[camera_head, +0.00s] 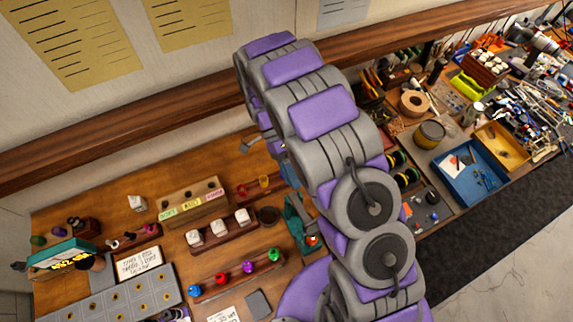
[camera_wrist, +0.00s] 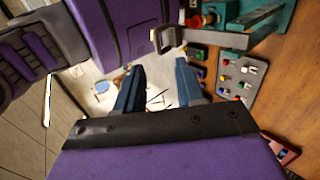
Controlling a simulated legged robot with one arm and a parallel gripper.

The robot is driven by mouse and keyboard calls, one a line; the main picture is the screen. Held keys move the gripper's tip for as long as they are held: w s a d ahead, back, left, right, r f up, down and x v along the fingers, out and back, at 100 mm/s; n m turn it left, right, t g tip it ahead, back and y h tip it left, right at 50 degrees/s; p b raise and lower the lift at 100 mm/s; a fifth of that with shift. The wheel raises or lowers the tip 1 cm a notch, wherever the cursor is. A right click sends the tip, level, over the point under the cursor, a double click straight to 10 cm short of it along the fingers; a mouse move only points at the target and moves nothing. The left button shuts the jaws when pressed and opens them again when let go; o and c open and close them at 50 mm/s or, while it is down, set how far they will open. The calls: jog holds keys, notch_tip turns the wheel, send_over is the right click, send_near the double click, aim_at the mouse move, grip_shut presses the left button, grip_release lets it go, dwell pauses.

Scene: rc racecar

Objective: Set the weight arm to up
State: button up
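A teal device (camera_head: 297,218) stands on the workbench, partly hidden behind my grey and purple arm. In the wrist view the teal device (camera_wrist: 275,14) is at the top right. A grey bar with a bent end (camera_wrist: 208,39), possibly the weight arm, crosses the top of that view; its bent end is above my fingertips in the picture. My gripper (camera_wrist: 159,68) is open, with two dark blue fingers apart and nothing seen between them. I see no clear contact with the bar. My gripper is mostly hidden by my arm in the head view.
The wooden bench (camera_head: 130,195) holds a rack with white cubes (camera_head: 219,231), a rack of coloured knobs (camera_head: 235,270) and a labelled block (camera_head: 192,203). To the right are a blue tray (camera_head: 470,172) and several tools. A wooden ledge (camera_head: 110,135) runs along the wall.

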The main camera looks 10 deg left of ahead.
jog(key=s+d+b, duration=0.1)
jog(key=s+d, duration=0.2)
jog(key=s, duration=0.3)
jog(key=shift+s+d+r, duration=0.3)
jog(key=shift+s+r, duration=0.1)
jog(key=w+r+t+y+b, duration=0.35)
jog(key=r+t, duration=0.25)
jog(key=r, duration=0.4)
jog(key=x, duration=0.5)
jog(key=p+x, duration=0.1)
jog(key=x, duration=0.5)
jog(key=p+x, duration=0.1)
jog(key=x, duration=0.5)
jog(key=shift+s, duration=0.25)
jog(key=shift+a, duration=0.1)
jog(key=shift+c, duration=0.3)
grip_shut()
